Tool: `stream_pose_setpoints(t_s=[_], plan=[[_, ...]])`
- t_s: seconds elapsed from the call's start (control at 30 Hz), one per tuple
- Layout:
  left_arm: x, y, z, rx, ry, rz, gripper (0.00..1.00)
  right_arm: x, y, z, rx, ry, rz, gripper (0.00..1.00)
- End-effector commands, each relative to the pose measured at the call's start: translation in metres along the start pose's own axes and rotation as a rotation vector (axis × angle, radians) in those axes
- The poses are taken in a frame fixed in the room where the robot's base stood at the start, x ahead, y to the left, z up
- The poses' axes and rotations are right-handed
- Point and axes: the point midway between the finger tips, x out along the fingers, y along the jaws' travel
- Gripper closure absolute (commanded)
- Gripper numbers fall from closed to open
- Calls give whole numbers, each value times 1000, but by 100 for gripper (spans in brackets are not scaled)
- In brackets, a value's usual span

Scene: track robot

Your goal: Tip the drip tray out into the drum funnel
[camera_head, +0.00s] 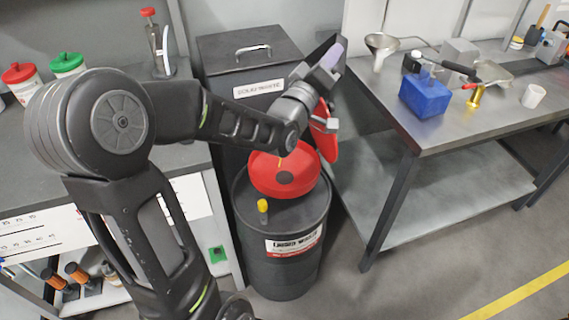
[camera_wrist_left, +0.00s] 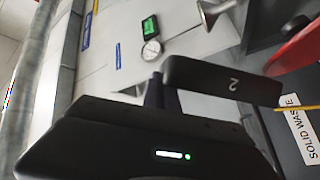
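The red drum funnel (camera_head: 268,176) sits on the black drum (camera_head: 285,245), its red lid (camera_head: 328,146) standing open at the right. My left gripper (camera_head: 328,64) is up and right of the funnel, its lavender finger against a steeply tilted dark panel (camera_head: 318,50) that looks like the drip tray. In the left wrist view a black bar marked 2 (camera_wrist_left: 222,82) crosses in front of the dark fingers. A thin yellow line, like a liquid stream, runs from its corner; a short yellow streak shows over the funnel. My forearm hides the space between. My right gripper is out of view.
The solid waste bin (camera_head: 250,47) stands behind the drum. A yellow cap (camera_head: 263,205) is on the drum top. The right bench (camera_head: 400,118) holds a metal funnel (camera_head: 381,45), a blue container (camera_head: 424,97), a shallow metal pan (camera_head: 492,73) and a white cup (camera_head: 533,96).

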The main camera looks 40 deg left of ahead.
Motion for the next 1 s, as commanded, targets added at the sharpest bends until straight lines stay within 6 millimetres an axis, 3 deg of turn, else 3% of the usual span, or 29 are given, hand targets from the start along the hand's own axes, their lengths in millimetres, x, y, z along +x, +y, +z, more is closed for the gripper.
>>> stream_pose_setpoints(t_s=[0.3,0.4,0.57,0.8,1.0], plan=[[-15,-7,-25,-166,104,68,100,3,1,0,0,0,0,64],[-30,-41,-8,-203,129,86,100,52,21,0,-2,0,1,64],[-44,-67,-6,-262,166,112,100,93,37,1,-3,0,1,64],[-28,-26,-28,-231,141,95,100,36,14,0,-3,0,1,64],[-13,0,-31,-174,105,70,100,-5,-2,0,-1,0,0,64]])
